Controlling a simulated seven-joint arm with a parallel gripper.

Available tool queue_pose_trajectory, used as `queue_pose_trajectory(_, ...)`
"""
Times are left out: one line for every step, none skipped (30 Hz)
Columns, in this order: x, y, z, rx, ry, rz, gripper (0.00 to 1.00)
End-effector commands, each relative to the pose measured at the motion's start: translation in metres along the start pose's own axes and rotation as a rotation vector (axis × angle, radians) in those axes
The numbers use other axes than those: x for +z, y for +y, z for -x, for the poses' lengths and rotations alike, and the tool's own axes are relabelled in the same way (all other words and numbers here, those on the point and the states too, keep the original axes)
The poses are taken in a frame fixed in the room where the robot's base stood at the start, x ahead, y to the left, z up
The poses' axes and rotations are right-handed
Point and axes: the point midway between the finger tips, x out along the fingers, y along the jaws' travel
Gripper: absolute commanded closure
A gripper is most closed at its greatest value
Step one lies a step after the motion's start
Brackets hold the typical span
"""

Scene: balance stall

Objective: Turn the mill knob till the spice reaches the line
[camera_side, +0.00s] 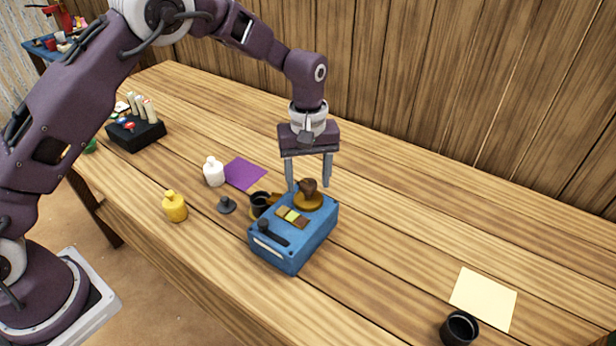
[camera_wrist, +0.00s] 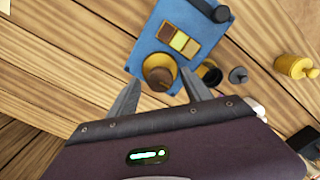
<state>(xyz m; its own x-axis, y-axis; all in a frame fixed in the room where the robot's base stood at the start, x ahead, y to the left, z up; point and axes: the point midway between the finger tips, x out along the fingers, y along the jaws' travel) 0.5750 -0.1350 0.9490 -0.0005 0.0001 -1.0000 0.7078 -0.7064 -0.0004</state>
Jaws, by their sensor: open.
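The mill is a blue box (camera_side: 297,253) on the wooden table, with a brown knob (camera_side: 308,186) on a yellow-brown round base on its top. The knob (camera_wrist: 159,76) also shows in the wrist view, just beyond my fingertips.
A black rack (camera_side: 135,133) stands farther left. A black cup (camera_side: 459,328) and cream sheet (camera_side: 484,298) are at right.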

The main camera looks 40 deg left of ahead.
Motion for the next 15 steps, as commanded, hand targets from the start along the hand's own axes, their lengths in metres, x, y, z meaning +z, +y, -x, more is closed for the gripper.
queue_pose_trajectory(0.0,0.0,-0.0008,0.0,0.0,0.0,0.42)
queue_pose_trajectory(-0.0001,0.0001,-0.0008,0.001,0.0,0.0,0.42)
queue_pose_trajectory(-0.0001,0.0001,-0.0007,0.001,0.0,0.0,0.42)
queue_pose_trajectory(-0.0001,0.0,-0.0006,0.001,0.0,0.0,0.42)
queue_pose_trajectory(-0.0001,0.0,-0.0005,0.001,0.0,0.0,0.42)
queue_pose_trajectory(-0.0002,0.0,-0.0005,0.001,0.0,0.0,0.44)
queue_pose_trajectory(-0.0001,0.0,-0.0004,0.001,0.0,0.0,0.5)
queue_pose_trajectory(-0.0001,0.0,-0.0004,0.001,0.0,0.0,0.56)
queue_pose_trajectory(-0.0002,0.0,-0.0003,0.001,0.0,0.0,0.64)
queue_pose_trajectory(-0.0002,0.0,-0.0003,0.001,0.0,0.0,0.7)
queue_pose_trajectory(-0.0002,0.0,-0.0003,0.001,0.0,0.0,0.76)
queue_pose_trajectory(-0.0002,0.0,-0.0002,0.001,0.0,0.0,0.84)
queue_pose_trajectory(-0.0001,0.0,-0.0002,0.001,0.0,0.0,0.9)
queue_pose_trajectory(-0.0002,0.0,-0.0002,0.001,0.0,0.0,0.95)
queue_pose_trajectory(-0.0002,0.0,-0.0002,0.001,0.0,0.0,1.0)
